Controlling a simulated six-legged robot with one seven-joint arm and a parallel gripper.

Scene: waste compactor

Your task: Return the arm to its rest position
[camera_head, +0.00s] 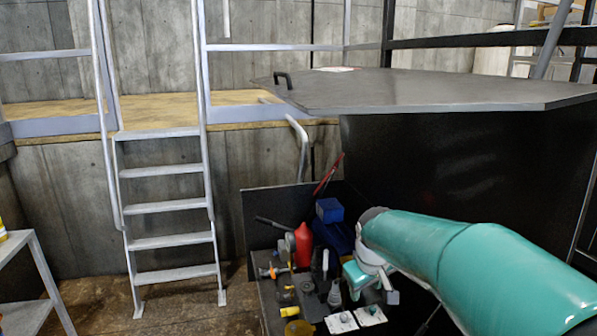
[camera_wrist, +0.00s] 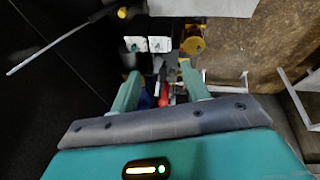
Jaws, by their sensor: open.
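My teal arm (camera_head: 470,255) reaches in from the lower right of the head view. My gripper (camera_head: 370,284) hangs at its end, low over a crowded surface of tools. In the wrist view, the two teal fingers of my gripper (camera_wrist: 160,88) stand apart, with no object clearly held between them. A red bottle (camera_wrist: 164,95) shows in the gap, beyond the fingers. The same red bottle (camera_head: 302,245) stands left of my gripper in the head view. Part of my gripper is hidden by the arm and clutter.
A blue box (camera_head: 329,210), two white socket plates (camera_head: 341,322) and a yellow round item (camera_head: 299,328) lie around my gripper. A dark compactor with a flat grey top (camera_head: 430,88) stands behind. A metal ladder (camera_head: 160,171) is left. A screwdriver (camera_wrist: 110,12) shows in the wrist view.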

